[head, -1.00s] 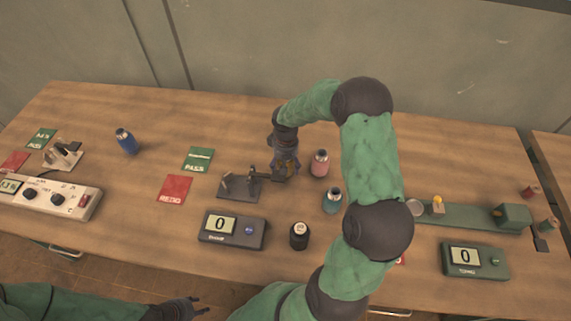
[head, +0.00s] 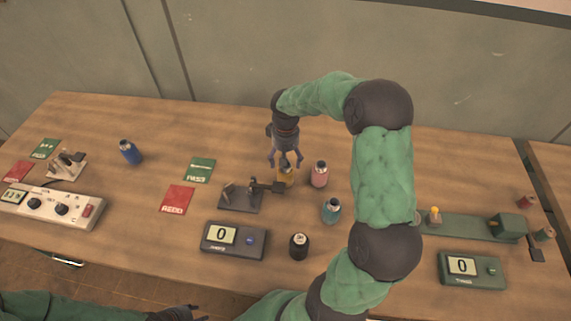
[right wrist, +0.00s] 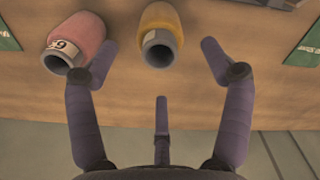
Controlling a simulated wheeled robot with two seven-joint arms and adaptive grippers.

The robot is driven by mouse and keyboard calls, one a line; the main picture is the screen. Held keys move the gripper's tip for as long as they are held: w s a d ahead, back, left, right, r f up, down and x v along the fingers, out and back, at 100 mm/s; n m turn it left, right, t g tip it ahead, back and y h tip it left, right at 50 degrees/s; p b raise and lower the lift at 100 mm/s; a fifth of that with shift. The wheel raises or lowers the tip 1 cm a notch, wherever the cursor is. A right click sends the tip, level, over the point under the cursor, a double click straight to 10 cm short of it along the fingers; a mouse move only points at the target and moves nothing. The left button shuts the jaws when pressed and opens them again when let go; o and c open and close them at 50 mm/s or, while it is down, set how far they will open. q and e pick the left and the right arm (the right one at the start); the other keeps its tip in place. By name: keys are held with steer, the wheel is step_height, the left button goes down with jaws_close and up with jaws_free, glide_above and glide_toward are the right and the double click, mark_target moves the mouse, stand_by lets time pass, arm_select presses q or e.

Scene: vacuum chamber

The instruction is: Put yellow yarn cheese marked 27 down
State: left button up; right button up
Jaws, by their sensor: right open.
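The yellow yarn cheese (head: 286,178) stands on the wooden table, just behind the dark stand with an arm (head: 240,196) and left of the pink yarn cheese (head: 319,174). It also shows in the right wrist view (right wrist: 160,22), where no number can be read on it. My right gripper (head: 286,160) is open above the yellow cheese. In the right wrist view its spread fingers (right wrist: 158,60) are clear of the yellow cheese.
A teal cheese (head: 331,211) and a black one (head: 299,246) stand nearby. A grey display box (head: 234,241) reads 0. Red (head: 177,200) and green (head: 199,170) cards lie left. A green winder-like device (head: 470,226) stands right. The table's back left is mostly clear.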

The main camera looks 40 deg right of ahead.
mark_target(286, 172)
steer(key=shift+o, duration=0.5)
steer(key=shift+r, duration=0.9)
steer(key=shift+d+f+m+b, duration=0.1)
steer(key=shift+f+m+b, duration=0.5)
steer(key=shift+f+m, duration=2.05)
steer(key=shift+f+m+b, duration=0.6)
steer(key=shift+f+m, duration=0.2)
steer(key=shift+m, duration=3.55)
steer(key=shift+d+f+m+b, duration=0.1)
steer(key=shift+f+m+b, duration=0.5)
steer(key=shift+f+m, duration=2.05)
steer(key=shift+r+m, duration=0.85)
steer(key=shift+r, duration=0.1)
steer(key=c, duration=1.4)
steer(key=shift+r, duration=0.1)
steer(key=shift+c, duration=0.2)
